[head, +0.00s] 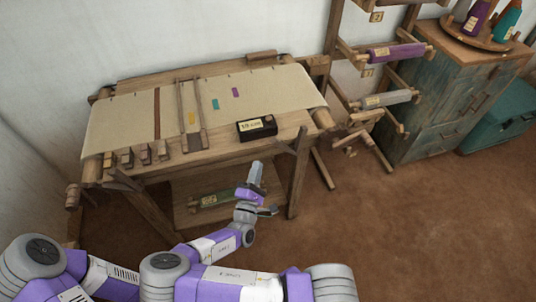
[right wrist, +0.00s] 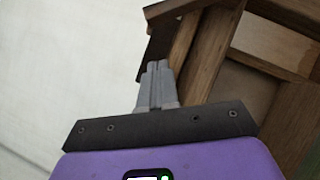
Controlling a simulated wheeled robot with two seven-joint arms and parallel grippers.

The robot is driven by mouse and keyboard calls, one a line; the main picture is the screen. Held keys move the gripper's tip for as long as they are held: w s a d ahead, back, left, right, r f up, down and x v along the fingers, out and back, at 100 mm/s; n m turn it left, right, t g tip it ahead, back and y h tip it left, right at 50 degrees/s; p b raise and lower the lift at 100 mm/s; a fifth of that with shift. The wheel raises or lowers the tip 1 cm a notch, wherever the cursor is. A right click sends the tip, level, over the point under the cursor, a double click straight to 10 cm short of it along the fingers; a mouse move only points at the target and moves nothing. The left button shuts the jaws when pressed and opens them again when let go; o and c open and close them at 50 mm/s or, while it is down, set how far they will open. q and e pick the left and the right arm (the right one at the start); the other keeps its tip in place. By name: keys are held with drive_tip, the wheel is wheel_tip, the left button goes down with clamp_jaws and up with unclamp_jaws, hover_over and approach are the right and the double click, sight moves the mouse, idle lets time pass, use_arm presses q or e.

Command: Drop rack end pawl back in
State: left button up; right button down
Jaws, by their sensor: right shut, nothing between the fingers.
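The wooden rack (head: 372,82) stands right of the loom and holds a purple roll (head: 398,53) and a grey roll (head: 388,98). I cannot make out its end pawl for certain in the head view. My right gripper (head: 257,165) points up, just in front of the loom's front edge and left of its right front leg. In the right wrist view its fingers (right wrist: 157,66) are together and empty. Their tips appear close to a dark strip (right wrist: 155,45) on a wooden frame (right wrist: 205,45); I cannot tell whether they touch it. My left gripper is out of view.
The loom (head: 170,150) carries pale cloth (head: 125,118) and a black box with a yellow label (head: 256,128). Small wooden blocks (head: 143,153) line its front left. A green cabinet (head: 430,100) stands at right. The brown floor (head: 400,230) is clear at lower right.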

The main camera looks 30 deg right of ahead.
sight(283, 147)
drive_tip(key=w+d+r, duration=0.2)
drive_tip(key=d, duration=0.3)
drive_tip(key=shift+d+r, duration=0.25)
drive_tip(key=shift+r, duration=0.1)
